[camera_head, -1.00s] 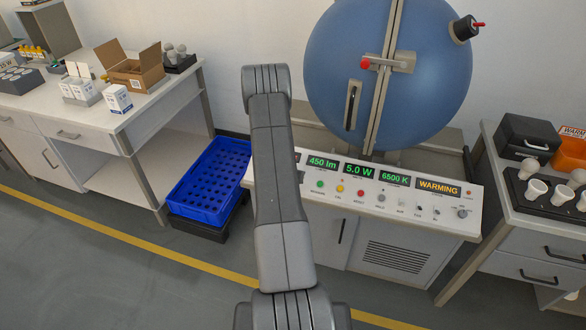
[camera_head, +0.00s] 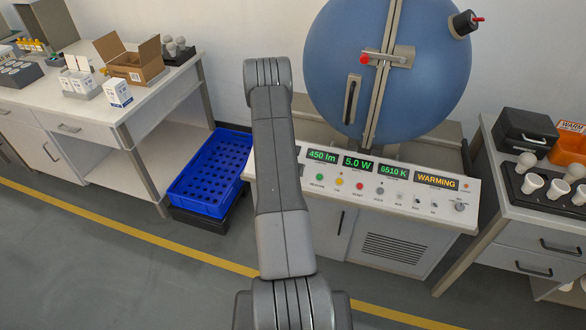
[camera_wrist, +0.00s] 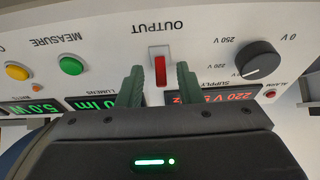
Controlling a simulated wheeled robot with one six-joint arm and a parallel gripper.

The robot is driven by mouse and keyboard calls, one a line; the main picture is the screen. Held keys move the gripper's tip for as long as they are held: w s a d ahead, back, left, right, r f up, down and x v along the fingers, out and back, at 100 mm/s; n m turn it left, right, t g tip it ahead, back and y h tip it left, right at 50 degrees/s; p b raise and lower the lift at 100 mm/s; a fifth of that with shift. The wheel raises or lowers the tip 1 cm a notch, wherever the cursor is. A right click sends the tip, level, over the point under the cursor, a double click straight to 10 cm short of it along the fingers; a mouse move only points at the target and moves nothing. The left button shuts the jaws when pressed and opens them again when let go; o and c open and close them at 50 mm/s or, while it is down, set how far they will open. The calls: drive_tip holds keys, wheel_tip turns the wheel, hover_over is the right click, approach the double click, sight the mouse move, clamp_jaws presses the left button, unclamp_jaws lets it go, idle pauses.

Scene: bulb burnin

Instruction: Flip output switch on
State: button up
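In the wrist view the output switch (camera_wrist: 160,70) is a small red rocker in a pale frame, below the upside-down OUTPUT label (camera_wrist: 160,27). My gripper (camera_wrist: 160,66) has two green fingers standing apart, one on each side of the switch, with nothing between them but the panel and switch behind. I cannot tell whether the fingertips touch the panel. In the head view my arm hides the gripper, the switch and the left end of the control panel (camera_head: 330,198).
A round black supply knob (camera_wrist: 258,61) and a red 220 V display (camera_wrist: 205,97) sit right of the switch in the wrist view. A green measure button (camera_wrist: 71,65) is left. A blue sphere (camera_head: 420,70) stands behind the panel.

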drive_tip(key=b+v, duration=0.1)
drive_tip(key=v, duration=1.2)
drive_tip(key=shift+s+r, duration=0.3)
drive_tip(key=p+x, duration=0.1)
drive_tip(key=x, duration=1.2)
drive_tip(key=shift+w+a, duration=0.1)
drive_tip(key=shift+w, duration=0.05)
drive_tip(key=shift+w+f, duration=0.2)
drive_tip(key=shift+f, duration=0.05)
drive_tip(key=shift+s+r, duration=0.1)
